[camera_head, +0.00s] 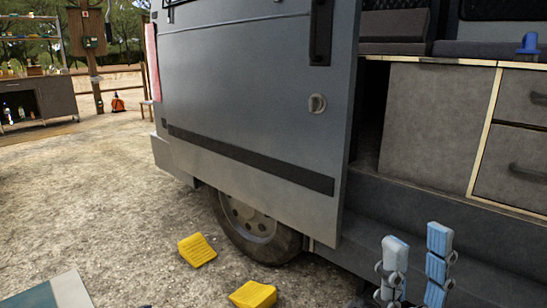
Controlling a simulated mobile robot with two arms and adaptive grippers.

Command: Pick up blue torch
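A small blue object, which looks like the blue torch (529,42), stands on the counter (455,61) inside the van, close to the picture's right edge. It has a narrow top and a wider base. My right gripper (416,250) shows at the bottom right, with its two pale blue-padded fingers pointing up and apart. Nothing is seen between them. It is in front of the van's step, well below and left of the blue object in the picture. My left gripper is not in view.
An open grey van door (250,90) stands left of the opening. Grey drawers (515,165) are under the counter. Two yellow wheel chocks (197,250) lie on the gravel near the wheel (255,225).

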